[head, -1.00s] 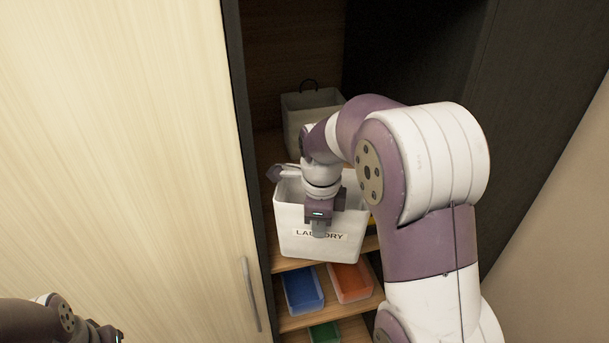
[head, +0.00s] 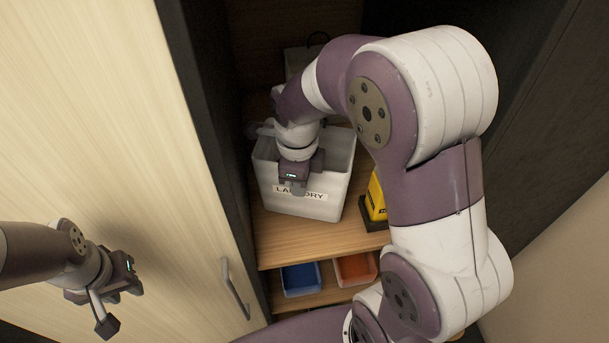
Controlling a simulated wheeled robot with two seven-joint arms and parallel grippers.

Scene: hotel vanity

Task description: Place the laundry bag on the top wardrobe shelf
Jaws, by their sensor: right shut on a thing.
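The laundry bag (head: 335,185) is a white, open-topped, box-shaped bag with a "LAUNDRY" label on its front. It is at the top wardrobe shelf (head: 300,240), set back from the shelf's front edge. It looks upright; whether its base touches the wood I cannot tell. My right gripper (head: 297,185) is shut on the bag's front wall, covering part of the label. My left gripper (head: 115,290) is at the lower left, in front of the pale door and away from the bag; its finger gap is not clear.
A yellow and black object (head: 375,201) stands on the shelf just right of the bag. Another pale bin (head: 297,60) with a dark handle is behind, partly hidden by my arm. Blue (head: 301,279) and orange (head: 356,268) trays are on the lower shelf. The wardrobe door (head: 130,130) is at left.

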